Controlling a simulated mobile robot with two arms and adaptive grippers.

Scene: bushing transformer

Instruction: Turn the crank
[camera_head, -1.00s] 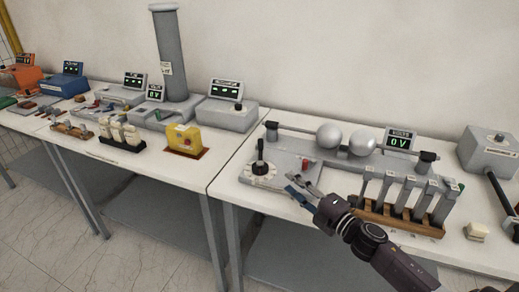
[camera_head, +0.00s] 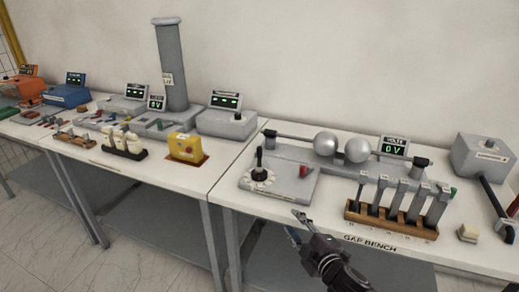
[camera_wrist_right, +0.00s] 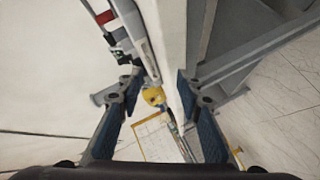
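On the gap bench, a black upright handle (camera_head: 259,160) stands on a white round dial at the left of a grey panel (camera_head: 290,185). At the far right, a grey box (camera_head: 483,155) has a long black arm (camera_head: 496,195) reaching toward the front edge. I cannot tell for certain which of these is the crank. My right gripper (camera_head: 296,226) is open and empty at the bench's front edge, apart from both. In the right wrist view its blue-padded fingers (camera_wrist_right: 157,100) are wide apart with nothing between them. My left gripper is not in view.
Two metal spheres (camera_head: 342,147) sit behind the panel, beside a display (camera_head: 393,147) reading 0 V. Another equipment table (camera_head: 85,150) adjoins on the left.

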